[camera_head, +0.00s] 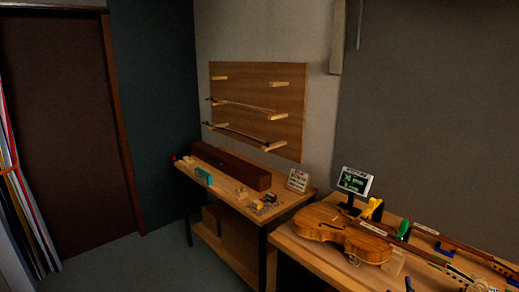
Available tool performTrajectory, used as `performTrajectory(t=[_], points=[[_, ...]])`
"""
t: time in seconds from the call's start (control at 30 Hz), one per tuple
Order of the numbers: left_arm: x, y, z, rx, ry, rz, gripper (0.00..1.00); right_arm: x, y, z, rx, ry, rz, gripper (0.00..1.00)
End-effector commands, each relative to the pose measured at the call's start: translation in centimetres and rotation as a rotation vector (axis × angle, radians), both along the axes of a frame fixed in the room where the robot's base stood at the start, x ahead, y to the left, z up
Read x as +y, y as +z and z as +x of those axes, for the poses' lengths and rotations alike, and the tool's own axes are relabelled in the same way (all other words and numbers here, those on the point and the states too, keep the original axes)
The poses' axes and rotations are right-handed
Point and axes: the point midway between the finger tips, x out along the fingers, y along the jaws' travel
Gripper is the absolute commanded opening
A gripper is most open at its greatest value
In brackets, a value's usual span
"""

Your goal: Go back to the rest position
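Neither of my grippers shows in the head view, and no part of my arms can be clearly made out. A violin (338,228) lies flat on the near wooden bench (303,252) at the lower right, its neck pointing right. A second dark fingerboard or bow-like piece (452,246) lies behind its neck. A small screen with green text (355,181) stands behind the violin. A yellow item (371,207) and a green item (403,229) stand beside it.
A farther bench holds a long brown case (231,166), a teal block (204,176), small parts and a sign card (298,180). A wall rack (258,104) holds two bows on pegs. A door (65,130) stands at left. The floor (140,262) at lower left is clear.

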Motion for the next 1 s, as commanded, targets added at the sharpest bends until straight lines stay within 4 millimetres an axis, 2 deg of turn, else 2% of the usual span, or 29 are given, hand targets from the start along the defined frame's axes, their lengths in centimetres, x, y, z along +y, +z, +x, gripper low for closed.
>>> performTrajectory(t=[0.27,0.47,0.57,0.77,1.0], points=[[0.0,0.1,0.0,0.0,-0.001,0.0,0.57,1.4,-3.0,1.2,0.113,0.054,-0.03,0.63],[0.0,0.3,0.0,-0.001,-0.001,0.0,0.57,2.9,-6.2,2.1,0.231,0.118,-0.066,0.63],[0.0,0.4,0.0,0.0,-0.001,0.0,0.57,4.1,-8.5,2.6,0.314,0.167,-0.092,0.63],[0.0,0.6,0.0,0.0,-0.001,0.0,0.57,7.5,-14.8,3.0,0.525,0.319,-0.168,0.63],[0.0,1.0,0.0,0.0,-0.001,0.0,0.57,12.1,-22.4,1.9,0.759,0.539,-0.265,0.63]])
